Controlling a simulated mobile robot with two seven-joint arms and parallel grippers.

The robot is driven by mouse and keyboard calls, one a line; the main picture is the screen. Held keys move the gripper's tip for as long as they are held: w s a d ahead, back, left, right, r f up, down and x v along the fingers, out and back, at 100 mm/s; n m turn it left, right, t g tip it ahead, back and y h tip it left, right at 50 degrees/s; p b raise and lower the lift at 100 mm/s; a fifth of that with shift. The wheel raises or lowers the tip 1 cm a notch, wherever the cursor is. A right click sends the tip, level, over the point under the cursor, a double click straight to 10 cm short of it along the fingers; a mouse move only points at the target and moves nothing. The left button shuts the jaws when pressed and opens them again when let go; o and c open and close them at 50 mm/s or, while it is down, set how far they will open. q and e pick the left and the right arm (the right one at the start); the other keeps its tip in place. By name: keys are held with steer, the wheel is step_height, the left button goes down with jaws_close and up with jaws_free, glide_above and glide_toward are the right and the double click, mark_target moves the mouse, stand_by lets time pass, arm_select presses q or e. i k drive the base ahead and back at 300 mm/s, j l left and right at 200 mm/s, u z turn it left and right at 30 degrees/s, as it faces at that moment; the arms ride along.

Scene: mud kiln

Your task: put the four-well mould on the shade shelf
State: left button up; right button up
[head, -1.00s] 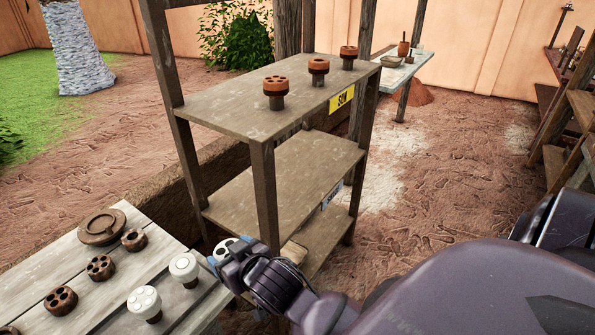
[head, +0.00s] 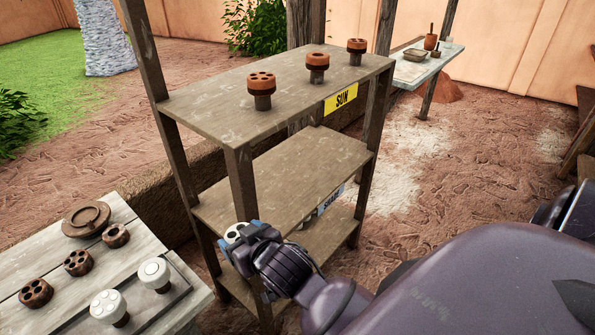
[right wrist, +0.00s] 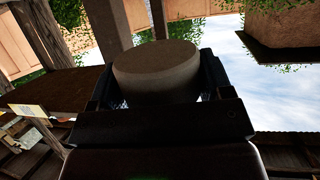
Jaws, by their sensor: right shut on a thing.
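The shade shelf (head: 290,172) is the middle wooden board of the rack, with a blue SHADE label (head: 330,198) on its right edge. Its visible top is bare. My right gripper (head: 245,234) is shut on a white round mould (head: 233,233) with dark wells, taken as the four-well mould; the wells are too small to count. In the head view it overlaps the shelf's near left corner and the front post; I cannot tell the gap. The right wrist view shows the held mould's pale rounded body (right wrist: 155,68) between the fingers. My left gripper is out of view.
The upper shelf (head: 210,105) has a yellow SUN label (head: 341,98) and three orange-brown moulds. The rack's front post (head: 243,190) stands close to my gripper. A table (head: 60,245) at lower left holds white moulds, dark brown moulds and a round brown lid (head: 86,219).

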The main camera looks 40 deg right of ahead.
mark_target(273, 214)
steer(key=l+u, duration=0.1)
steer(key=l, duration=0.45)
steer(key=k+l, duration=0.1)
steer(key=l, duration=0.4)
steer(key=l+u, duration=0.15)
steer(key=l, duration=0.4)
steer(key=k, duration=0.05)
